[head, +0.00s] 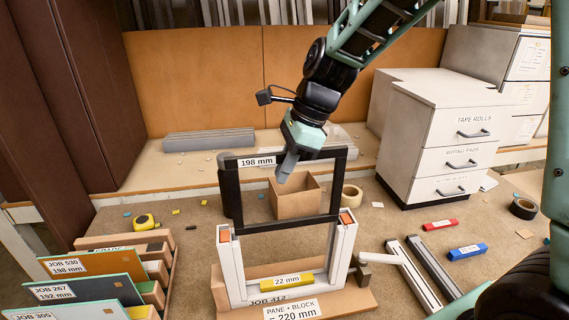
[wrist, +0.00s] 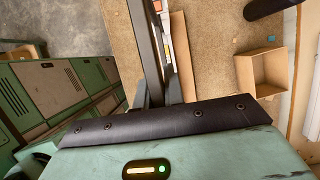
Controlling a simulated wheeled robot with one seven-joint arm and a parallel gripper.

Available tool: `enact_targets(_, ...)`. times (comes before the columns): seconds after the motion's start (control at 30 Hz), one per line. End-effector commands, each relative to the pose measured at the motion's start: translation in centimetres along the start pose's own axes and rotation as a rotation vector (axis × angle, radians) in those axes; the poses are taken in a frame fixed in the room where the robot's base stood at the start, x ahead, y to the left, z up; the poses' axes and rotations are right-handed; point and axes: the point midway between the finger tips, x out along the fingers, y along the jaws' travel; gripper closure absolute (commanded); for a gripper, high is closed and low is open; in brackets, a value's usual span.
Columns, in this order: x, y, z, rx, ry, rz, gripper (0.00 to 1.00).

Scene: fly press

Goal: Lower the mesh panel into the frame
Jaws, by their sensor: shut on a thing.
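The mesh panel (head: 338,190) is a dark rectangular frame labelled 198 mm, roughly upright. I see straight through it and can make out no mesh. My gripper (head: 285,172) is shut on its top bar, right of the label. The white U-shaped frame (head: 231,272) stands below, open at the top, with orange pieces at its upright tops and a yellow 22 mm block (head: 286,281) at its bottom. The panel's lower bar shows between the upright tops, well above the block. I cannot tell whether its edges are in the grooves. The wrist view shows the panel edge-on (wrist: 152,50).
A cardboard box (head: 296,203) and a tape roll (head: 352,195) lie behind. Job boards (head: 90,262) stand at left, near a yellow tape measure (head: 144,221). Metal bars (head: 412,275), red (head: 440,225) and blue (head: 467,252) blocks lie right. White drawers (head: 440,140) stand back right.

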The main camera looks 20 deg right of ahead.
Motion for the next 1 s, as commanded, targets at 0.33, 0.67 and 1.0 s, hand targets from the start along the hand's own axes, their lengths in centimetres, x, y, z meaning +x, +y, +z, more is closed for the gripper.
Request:
enact_targets(0.33, 2.4, 0.0, -1.0, 0.001, 0.0, 0.001, 1.0)
enact_targets(0.67, 4.4, 0.0, -1.8, 0.0, 0.0, 0.001, 1.0)
enact_targets(1.0, 6.5, 0.0, -2.7, 0.001, 0.0, 0.0, 1.0)
